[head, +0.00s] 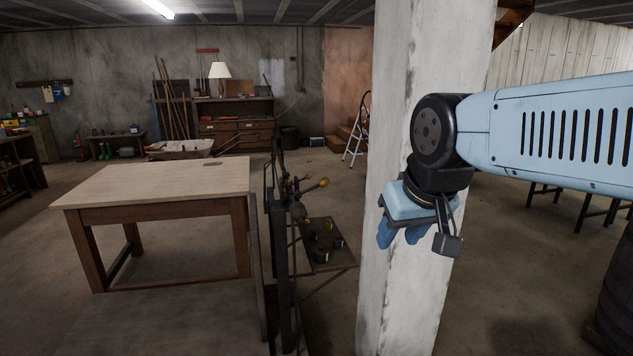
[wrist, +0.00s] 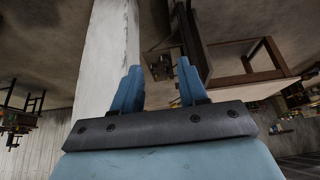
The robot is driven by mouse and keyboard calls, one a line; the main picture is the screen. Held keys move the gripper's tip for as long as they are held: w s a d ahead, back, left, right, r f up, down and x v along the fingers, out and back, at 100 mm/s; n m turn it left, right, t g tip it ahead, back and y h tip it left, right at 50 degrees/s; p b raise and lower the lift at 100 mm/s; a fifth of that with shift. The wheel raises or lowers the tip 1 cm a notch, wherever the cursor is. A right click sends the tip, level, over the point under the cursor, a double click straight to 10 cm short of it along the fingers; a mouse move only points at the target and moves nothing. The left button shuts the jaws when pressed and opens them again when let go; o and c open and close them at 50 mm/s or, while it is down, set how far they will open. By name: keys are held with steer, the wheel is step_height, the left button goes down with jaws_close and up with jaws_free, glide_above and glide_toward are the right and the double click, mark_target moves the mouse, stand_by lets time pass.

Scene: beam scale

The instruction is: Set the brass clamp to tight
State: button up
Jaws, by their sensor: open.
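The dark beam scale (head: 283,240) stands upright left of the pillar in the head view, seen nearly edge-on. It carries several brass-coloured knobs, one of them (head: 323,182) on a short arm pointing right. I cannot tell which of these is the brass clamp or how it is set. My gripper (head: 400,236) hangs in front of the white pillar, right of the scale and apart from it. In the wrist view its two blue fingers (wrist: 159,68) are spread with nothing between them. Dark framework shows beyond the fingers, but no clamp can be made out.
The white pillar (head: 419,300) stands close behind my gripper. A wooden table (head: 165,186) is left of the scale. Weights (head: 322,254) sit on a low dark platform at the scale's right. A stepladder (head: 357,135) stands farther back. Open concrete floor lies between.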

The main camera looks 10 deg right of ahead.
steer(key=shift+o, duration=1.4)
steer(key=shift+w+a, duration=0.1)
steer(key=shift+w, duration=0.05)
steer(key=w+a+f+m+g+y, duration=0.1)
steer(key=w+a+m+y, duration=0.15)
steer(key=w+m, duration=0.4)
steer(key=w+a+f+m+g+y, duration=0.15)
steer(key=w+m+y, duration=0.25)
steer(key=w, duration=0.6)
steer(key=w+a+m+y, duration=0.3)
steer(key=w+m, duration=0.2)
steer(key=w, duration=0.4)
steer(key=m+t+y, duration=0.4)
steer(key=m+t, duration=0.5)
steer(key=m, duration=0.7)
glide_toward(324, 181)
steer(key=shift+w+d+f+x, duration=0.1)
steer(key=shift+w+d+x, duration=0.05)
steer(key=shift+x, duration=1.6)
steer(key=shift+w+d+f+x, duration=0.1)
steer(key=shift+w+d+x, duration=0.1)
steer(key=shift+x, duration=1.55)
steer(key=shift+w+d+f+x, duration=0.1)
steer(key=shift+w+x, duration=0.05)
steer(key=shift+x, duration=1.65)
